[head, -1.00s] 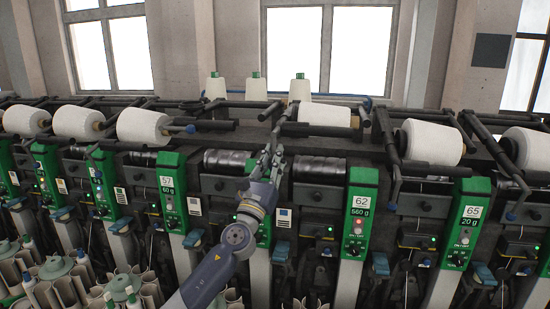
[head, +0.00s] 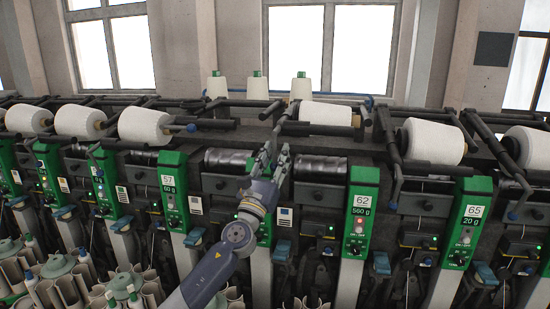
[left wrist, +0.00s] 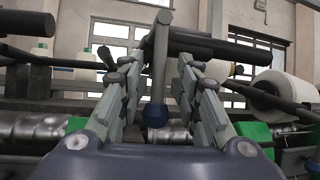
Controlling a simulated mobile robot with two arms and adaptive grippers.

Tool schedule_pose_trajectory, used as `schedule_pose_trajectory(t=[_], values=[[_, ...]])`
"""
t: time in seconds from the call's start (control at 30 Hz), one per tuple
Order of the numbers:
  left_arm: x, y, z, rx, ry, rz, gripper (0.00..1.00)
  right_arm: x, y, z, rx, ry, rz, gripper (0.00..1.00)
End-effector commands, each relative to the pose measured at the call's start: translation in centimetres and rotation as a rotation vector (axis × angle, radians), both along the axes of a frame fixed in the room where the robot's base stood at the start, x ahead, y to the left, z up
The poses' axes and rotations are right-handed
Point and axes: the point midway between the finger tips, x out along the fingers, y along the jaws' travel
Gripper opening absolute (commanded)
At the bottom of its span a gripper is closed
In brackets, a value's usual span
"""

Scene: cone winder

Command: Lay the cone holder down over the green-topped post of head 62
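The head 62 post (head: 362,205) has a green panel at its top and stands right of centre in the head view. A raised cone holder with a white cone (head: 325,113) is left of and behind it. A grey bar of the holder ending in a dark blue ball knob (left wrist: 156,115) hangs between my left gripper's fingers in the left wrist view. My left gripper (head: 271,154) is open, with a finger on each side of the bar; gaps show, and I see no grip on it. My right gripper is not in view.
Posts 57 (head: 172,190) and 65 (head: 470,222) flank this place. Another green post (head: 265,230) is partly hidden behind my left gripper. A black roller (head: 320,168) lies left of post 62. Other white cones (head: 432,142) sit on neighbouring holders.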

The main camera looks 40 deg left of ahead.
Motion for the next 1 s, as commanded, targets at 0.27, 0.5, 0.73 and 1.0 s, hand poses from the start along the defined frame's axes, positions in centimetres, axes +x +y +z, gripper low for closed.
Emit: schedule_pose_trajectory(t=[0.27, 0.5, 0.73, 1.0], values=[[-1.5, -0.7, -1.4, -0.004, 0.004, -0.003, 0.31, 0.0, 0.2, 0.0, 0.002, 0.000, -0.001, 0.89], [-5.2, -2.0, -3.7, -0.004, 0.003, 0.001, 0.31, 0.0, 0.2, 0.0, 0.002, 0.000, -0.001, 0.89], [-7.8, -3.0, -5.4, 0.000, 0.004, 0.002, 0.31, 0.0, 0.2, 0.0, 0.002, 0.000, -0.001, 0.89], [-9.2, -3.6, -6.2, 0.000, 0.001, 0.000, 0.31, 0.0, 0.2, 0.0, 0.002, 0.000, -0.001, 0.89]])
